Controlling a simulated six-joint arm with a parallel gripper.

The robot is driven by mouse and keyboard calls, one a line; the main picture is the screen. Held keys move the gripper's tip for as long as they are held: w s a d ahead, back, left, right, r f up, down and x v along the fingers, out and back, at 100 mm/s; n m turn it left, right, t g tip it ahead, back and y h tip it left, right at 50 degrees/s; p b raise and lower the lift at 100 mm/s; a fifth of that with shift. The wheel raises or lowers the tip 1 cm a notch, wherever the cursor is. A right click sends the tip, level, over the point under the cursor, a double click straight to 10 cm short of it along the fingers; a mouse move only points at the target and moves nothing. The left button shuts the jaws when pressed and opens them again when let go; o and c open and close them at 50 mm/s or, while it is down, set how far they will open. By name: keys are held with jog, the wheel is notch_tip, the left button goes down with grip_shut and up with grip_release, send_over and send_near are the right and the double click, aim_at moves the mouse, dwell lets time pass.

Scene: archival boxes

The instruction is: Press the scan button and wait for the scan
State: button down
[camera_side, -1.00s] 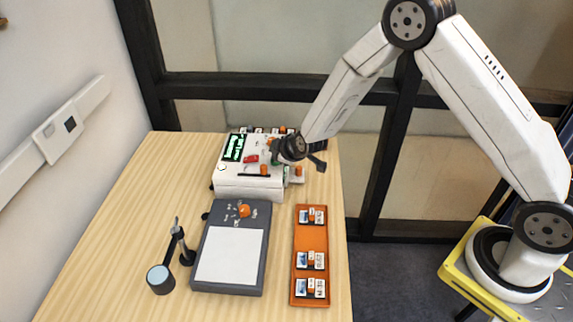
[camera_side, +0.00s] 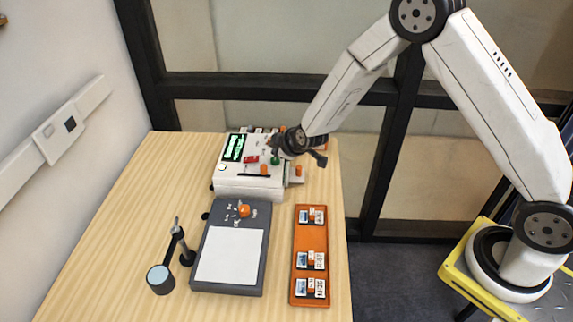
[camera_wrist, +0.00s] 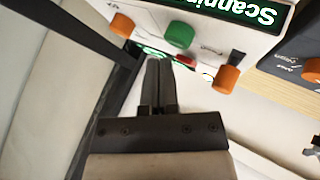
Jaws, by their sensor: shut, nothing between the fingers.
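The white scanner (camera_side: 240,187) stands at the back of the table. Its lit green display (camera_side: 233,148) also shows in the wrist view (camera_wrist: 262,14), upside down and cut off, with text beginning "Scanning". A green button (camera_wrist: 180,35) is on the scanner's top face; in the side view it shows as a small green spot (camera_side: 275,160). My gripper (camera_wrist: 160,60) is shut and empty, its fingertips close to the green button but apart from it in the picture. In the side view my gripper (camera_side: 273,144) is over the scanner's back right part.
Orange knobs (camera_wrist: 226,78) stick up from the scanner near my fingers. A dark light pad (camera_side: 230,255) and an orange tray (camera_side: 312,239) with several slides lie in front of the scanner.

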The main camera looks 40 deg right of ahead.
aim_at(278, 160)
jog(key=shift+r, duration=0.1)
jog(key=shift+r, duration=2.45)
jog(key=shift+s, duration=0.1)
dwell(0.7)
jog(key=s+d+r+m+g, duration=0.1)
jog(key=s+r+m+g, duration=0.1)
jog(key=s, duration=1.1)
jog(key=s+d+r+m+g, duration=0.2)
jog(key=s+m+g, duration=0.2)
jog(key=s, duration=0.9)
jog(key=shift+s+m+g, duration=0.3)
jog(key=shift+s+m, duration=0.1)
jog(key=shift+m, duration=0.8)
jog(key=shift+r, duration=0.1)
